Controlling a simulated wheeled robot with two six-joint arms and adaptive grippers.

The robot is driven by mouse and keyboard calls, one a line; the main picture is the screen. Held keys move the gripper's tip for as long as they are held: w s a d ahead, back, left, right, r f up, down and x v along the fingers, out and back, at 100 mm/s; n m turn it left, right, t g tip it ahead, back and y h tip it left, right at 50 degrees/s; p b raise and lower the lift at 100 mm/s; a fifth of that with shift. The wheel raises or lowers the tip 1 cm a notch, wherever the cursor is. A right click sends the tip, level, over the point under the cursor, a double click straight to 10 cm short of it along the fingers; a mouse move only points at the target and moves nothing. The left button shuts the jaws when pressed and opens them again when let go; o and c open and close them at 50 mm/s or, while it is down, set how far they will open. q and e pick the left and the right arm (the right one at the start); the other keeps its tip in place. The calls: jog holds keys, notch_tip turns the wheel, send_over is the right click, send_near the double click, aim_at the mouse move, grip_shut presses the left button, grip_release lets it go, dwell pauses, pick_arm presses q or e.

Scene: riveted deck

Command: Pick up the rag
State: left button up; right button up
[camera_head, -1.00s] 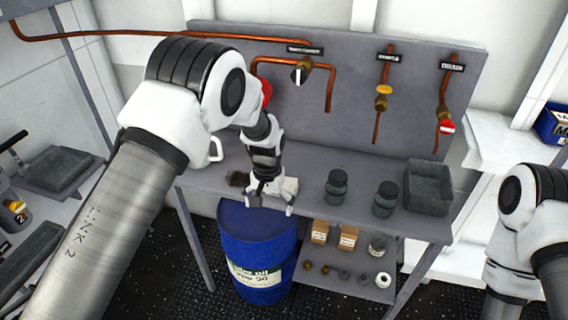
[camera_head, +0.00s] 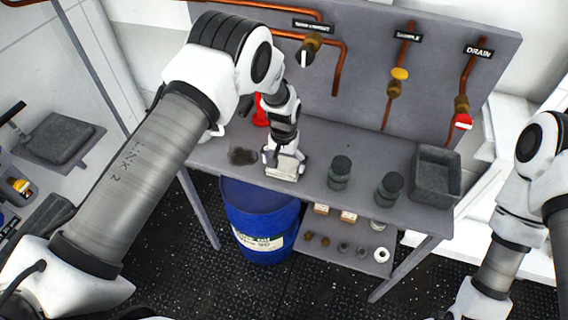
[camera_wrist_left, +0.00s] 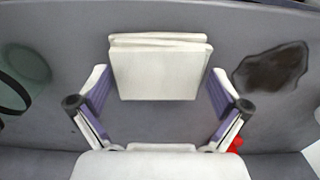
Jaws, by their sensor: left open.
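The rag (camera_head: 285,167) is a white folded cloth lying flat on the grey bench. In the left wrist view the rag (camera_wrist_left: 160,72) shows at the top middle, with its folded layers visible along the far edge. My left gripper (camera_head: 284,160) is over the rag, pointing down, and partly hides it in the head view. In the left wrist view my left gripper (camera_wrist_left: 160,84) is open, one finger to each side of the rag, with grey bench showing between. Whether the fingertips touch the bench cannot be told. My right arm shows at the right edge; its gripper is out of view.
A dark stain (camera_head: 243,156) lies left of the rag. Two dark green jars (camera_head: 340,173) and a grey tray (camera_head: 436,178) stand to the right. Copper pipes with valves run on the back panel (camera_head: 350,75). A blue drum (camera_head: 262,215) stands below the bench.

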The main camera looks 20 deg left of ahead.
pick_arm(q)
jog(key=shift+s+r, duration=0.2)
jog(key=shift+s, duration=0.05)
jog(key=shift+c, duration=1.3)
jog(key=shift+s+r, duration=0.1)
jog(key=c, duration=0.5)
pick_arm(e)
jog(key=shift+s, duration=0.3)
pick_arm(q)
jog(key=shift+r, duration=0.1)
pick_arm(e)
jog(key=shift+r, duration=0.2)
